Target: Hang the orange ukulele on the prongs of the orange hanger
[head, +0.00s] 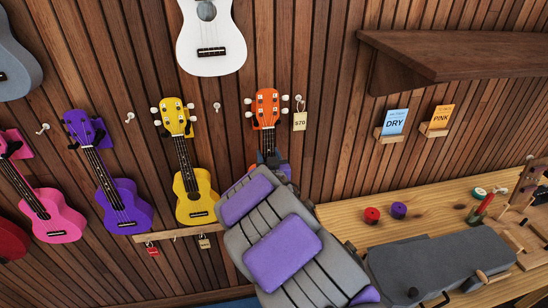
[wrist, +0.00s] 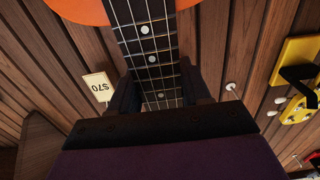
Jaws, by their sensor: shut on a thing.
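The orange ukulele (head: 267,104) hangs upright against the slatted wall, headstock up, in the head view. My gripper (wrist: 160,90) is shut on its neck, with one dark finger on each side of the fretboard in the wrist view. The ukulele's orange body (wrist: 82,9) shows at the top of that view; in the head view my arm hides it. The orange hanger cannot be clearly told apart from the orange headstock. Small dark parts show beside the upper neck, but whether the neck rests on the prongs cannot be told.
A yellow ukulele (head: 195,205) hangs close on the left, with purple (head: 122,205) and pink (head: 55,215) ones beyond. A white ukulele (head: 211,40) hangs above. A $70 tag (head: 300,121) is just right of the headstock. A shelf (head: 450,55) and a workbench (head: 345,215) are to the right.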

